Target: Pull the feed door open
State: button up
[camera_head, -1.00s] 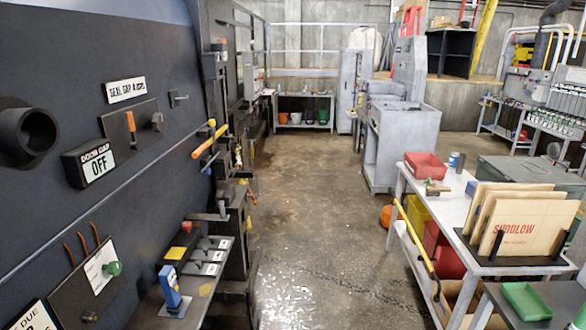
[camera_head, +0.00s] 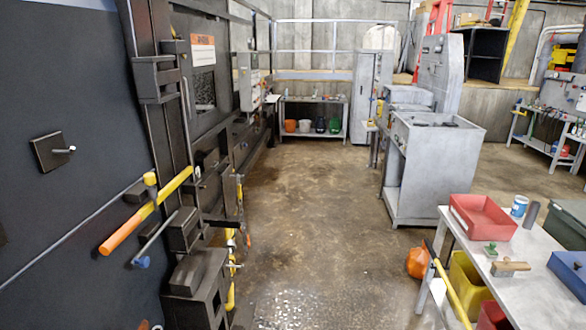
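My gripper is not in view. The dark compactor front (camera_head: 70,100) fills the left side. Farther along it is a dark panel with a small barred window (camera_head: 204,90) and an orange-and-white warning label (camera_head: 203,50) above; this may be the feed door, but I cannot tell for sure. A slim vertical bar handle (camera_head: 187,105) stands on the dark frame left of the window. A yellow lever with an orange grip (camera_head: 122,232) slants out from the machine nearer to me, with a blue-ended rod (camera_head: 155,240) just below it. No open gap shows at the panel.
The concrete floor (camera_head: 310,190) is clear down the middle. On the right are a grey cabinet (camera_head: 435,165) and a white table with a red tray (camera_head: 482,216). An orange object (camera_head: 417,262) lies on the floor by the table. A shelf bench (camera_head: 313,119) stands at the back.

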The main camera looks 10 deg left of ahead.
aim_at(201, 48)
jog(key=i+u, duration=0.1)
jog(key=i, duration=0.85)
jog(key=i+l+u, duration=0.1)
jog(key=i, duration=0.9)
jog(key=l, duration=0.1)
